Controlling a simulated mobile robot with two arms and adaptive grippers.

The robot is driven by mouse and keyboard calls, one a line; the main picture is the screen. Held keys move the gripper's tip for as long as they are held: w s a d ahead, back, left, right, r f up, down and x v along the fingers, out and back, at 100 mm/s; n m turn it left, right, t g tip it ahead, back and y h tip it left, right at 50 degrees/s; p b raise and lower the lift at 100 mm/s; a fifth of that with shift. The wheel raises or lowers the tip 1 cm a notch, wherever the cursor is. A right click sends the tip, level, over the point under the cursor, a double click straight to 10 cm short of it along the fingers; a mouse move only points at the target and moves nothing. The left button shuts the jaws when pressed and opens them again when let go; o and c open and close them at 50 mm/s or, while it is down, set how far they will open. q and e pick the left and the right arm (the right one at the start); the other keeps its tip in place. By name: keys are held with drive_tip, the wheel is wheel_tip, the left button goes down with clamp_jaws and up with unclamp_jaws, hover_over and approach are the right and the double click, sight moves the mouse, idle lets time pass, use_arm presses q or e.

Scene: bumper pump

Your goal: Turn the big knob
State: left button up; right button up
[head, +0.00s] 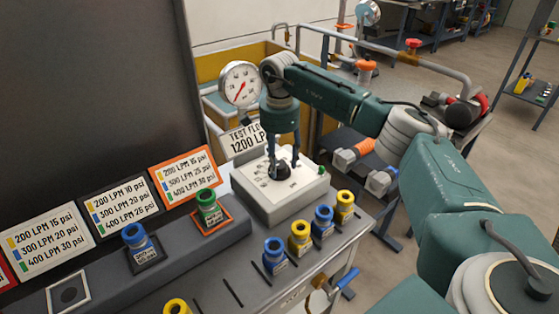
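The big knob (283,171) is dark and round, on top of a pale control box (285,205) with dial markings around it. My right gripper (284,161) points down over the box, its two dark fingers apart, one on each side of the knob. I see no clear contact between the fingers and the knob. The fingers hide part of the dial face behind them. My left gripper is not in view.
A pressure gauge (240,84) and a "TEST FLOW" sign (243,137) stand behind the box. A small green button (321,170) is on its right side. Blue and yellow bumpers (301,236) stand in front. A green bumper (208,207) sits left, before an orange-framed sign (186,175).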

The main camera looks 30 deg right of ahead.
drive_tip(key=c, duration=0.8)
drive_tip(key=shift+c, duration=0.2)
drive_tip(key=shift+m, duration=0.4)
drive_tip(key=m+p, duration=0.2)
drive_tip(key=m, duration=0.1)
drive_tip(key=shift+r+m, duration=0.1)
drive_tip(key=shift+m, duration=0.3)
drive_tip(key=m+p, duration=0.1)
drive_tip(key=m, duration=0.5)
drive_tip(key=shift+p, duration=0.3)
drive_tip(key=m+p, duration=0.1)
drive_tip(key=m, duration=0.3)
drive_tip(key=shift+w, duration=0.1)
drive_tip(key=m, duration=0.3)
drive_tip(key=shift+m+p, duration=0.3)
drive_tip(key=shift+p, duration=0.1)
drive_tip(key=m+p, duration=0.1)
drive_tip(key=m, duration=0.5)
drive_tip(key=shift+p, duration=0.3)
drive_tip(key=shift+m, duration=0.4)
